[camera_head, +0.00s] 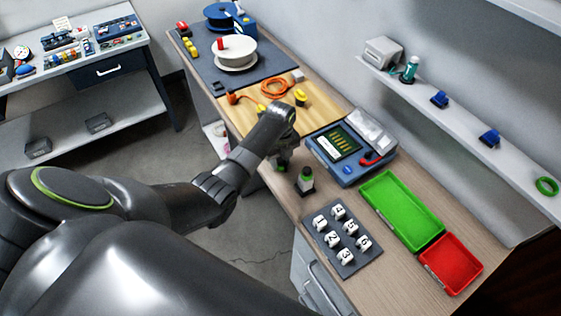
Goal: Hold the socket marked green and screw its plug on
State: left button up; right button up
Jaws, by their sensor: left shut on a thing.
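My left gripper (282,158) points down over the front edge of the workbench, just left of a small upright piece. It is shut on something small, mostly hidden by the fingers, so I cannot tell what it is. The upright piece (306,181) is dark with a green mark near its top and stands close to the bench's front edge. It looks like the socket marked green, but it is small in view. I cannot make out its plug for certain. My right gripper is not in view.
Behind the gripper is a blue case (349,174) with its lid up. A numbered block board (368,256), green tray (378,187) and red tray (430,262) lie to the right. An orange cable (274,86) and yellow connector (300,97) lie farther back. A wall shelf (466,117) runs above.

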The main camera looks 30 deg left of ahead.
aim_at(280, 160)
pick_arm(q)
notch_tip(280, 160, up, 10)
jog(key=shift+b, duration=0.9)
notch_tip(280, 160, down, 6)
jog(key=b, duration=0.6)
jog(key=shift+w+f, duration=0.1)
jog(key=shift+f, duration=0.1)
jog(key=shift+r, duration=0.15)
